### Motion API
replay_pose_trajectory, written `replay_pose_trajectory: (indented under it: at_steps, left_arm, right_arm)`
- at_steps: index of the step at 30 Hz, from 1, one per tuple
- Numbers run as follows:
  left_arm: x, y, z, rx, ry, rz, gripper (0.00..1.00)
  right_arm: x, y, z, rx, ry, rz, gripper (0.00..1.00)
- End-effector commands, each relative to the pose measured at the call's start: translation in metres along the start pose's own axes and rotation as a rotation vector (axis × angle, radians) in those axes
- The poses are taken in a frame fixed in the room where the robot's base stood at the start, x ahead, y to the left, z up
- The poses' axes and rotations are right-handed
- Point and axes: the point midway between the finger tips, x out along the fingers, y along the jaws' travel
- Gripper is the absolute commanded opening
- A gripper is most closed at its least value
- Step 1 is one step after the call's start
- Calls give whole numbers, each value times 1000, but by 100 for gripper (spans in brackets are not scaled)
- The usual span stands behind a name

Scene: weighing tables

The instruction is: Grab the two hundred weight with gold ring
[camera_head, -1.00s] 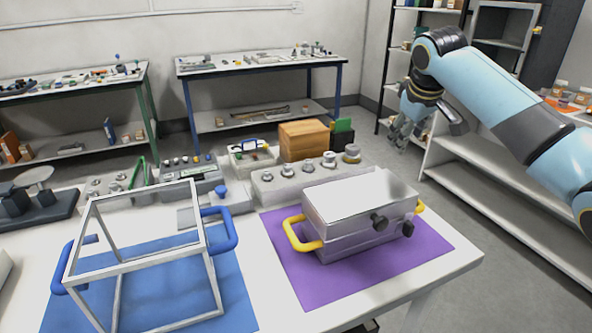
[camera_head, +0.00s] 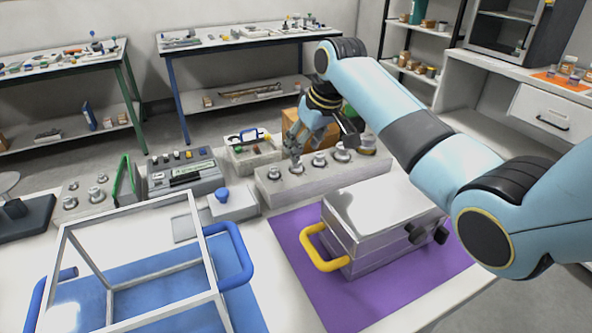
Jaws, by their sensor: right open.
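Several silver knobbed weights stand in a row on a pale block (camera_head: 325,179) at the back of the white table. Their numbers are too small to read, and I cannot make out for certain which one has a gold ring. The largest weight (camera_head: 367,146), at the right end, looks slightly brownish and is partly behind my arm. My right gripper (camera_head: 294,158) is open, pointing down over the left part of the row, close to a weight (camera_head: 297,167). I cannot tell whether it touches it. My left gripper is not in view.
A silver case (camera_head: 375,215) with yellow handles sits on a purple mat (camera_head: 292,233) in front of the block. A clear-sided frame box (camera_head: 130,265) with blue handles stands on a blue mat at left.

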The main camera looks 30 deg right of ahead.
Motion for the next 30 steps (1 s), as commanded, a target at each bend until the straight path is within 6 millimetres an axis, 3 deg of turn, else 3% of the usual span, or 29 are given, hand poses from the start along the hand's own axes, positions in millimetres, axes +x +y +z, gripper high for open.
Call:
replay_pose_trajectory:
  at_steps: [8, 17, 28, 30]
  left_arm:
    - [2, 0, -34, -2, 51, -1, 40]
    - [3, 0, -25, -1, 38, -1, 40]
    - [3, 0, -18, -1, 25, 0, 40]
    - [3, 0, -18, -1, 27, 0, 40]
  right_arm:
    - [42, -5, 0, 1, -3, -1, 50]
    - [47, -5, 0, 0, -1, 0, 50]
    - [47, -5, 0, 0, -1, 0, 3]
    - [47, -5, 0, 0, -1, 0, 0]
